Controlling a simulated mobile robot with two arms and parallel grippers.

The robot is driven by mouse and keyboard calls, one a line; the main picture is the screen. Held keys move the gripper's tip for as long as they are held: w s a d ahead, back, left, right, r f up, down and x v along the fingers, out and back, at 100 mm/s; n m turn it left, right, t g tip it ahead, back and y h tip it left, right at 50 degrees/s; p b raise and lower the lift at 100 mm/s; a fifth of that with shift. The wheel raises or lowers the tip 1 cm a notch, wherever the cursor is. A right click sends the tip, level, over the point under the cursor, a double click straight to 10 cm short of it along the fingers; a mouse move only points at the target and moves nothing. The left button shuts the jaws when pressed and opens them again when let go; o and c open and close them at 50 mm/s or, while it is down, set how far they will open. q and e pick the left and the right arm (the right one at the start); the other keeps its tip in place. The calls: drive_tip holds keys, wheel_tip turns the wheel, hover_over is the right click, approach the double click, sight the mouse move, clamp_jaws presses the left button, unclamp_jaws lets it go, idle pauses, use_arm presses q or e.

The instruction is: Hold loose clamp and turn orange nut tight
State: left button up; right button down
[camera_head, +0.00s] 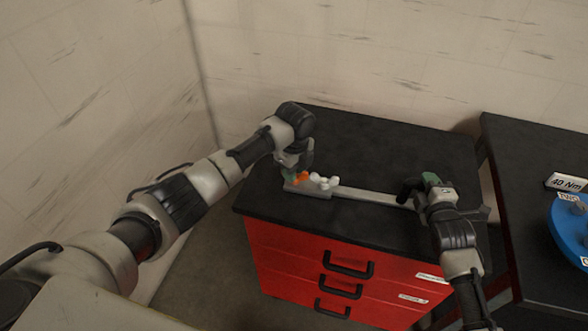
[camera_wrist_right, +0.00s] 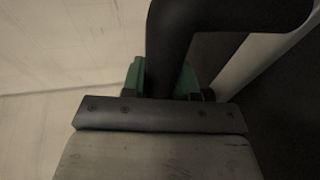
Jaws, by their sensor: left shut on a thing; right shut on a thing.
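The orange nut (camera_head: 301,178) sits at the left end of a long grey bar (camera_head: 370,196) on the black bench top. My left gripper (camera_head: 290,174), with green at its tip, is shut at the orange nut and partly covers it. White knob-like parts (camera_head: 324,181) sit just right of the nut. My right gripper (camera_head: 428,181) is shut on a black curved handle (camera_head: 408,188) near the bar's right end. In the right wrist view this handle (camera_wrist_right: 172,50) rises between green finger parts. I cannot tell which part is the loose clamp.
The bench (camera_head: 350,135) has a black top and red drawers (camera_head: 310,260) with black pulls. The bench top behind the bar is clear. Walls stand behind and left.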

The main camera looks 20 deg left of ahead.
use_arm(q)
drive_tip(key=shift+d, duration=0.15)
use_arm(e)
drive_tip(key=shift+f, duration=0.15)
use_arm(q)
drive_tip(key=o, duration=0.6)
drive_tip(key=shift+o, duration=0.2)
wheel_tip(320, 180, up, 12)
idle(0.4)
use_arm(e)
drive_tip(key=c, duration=0.8)
unclamp_jaws()
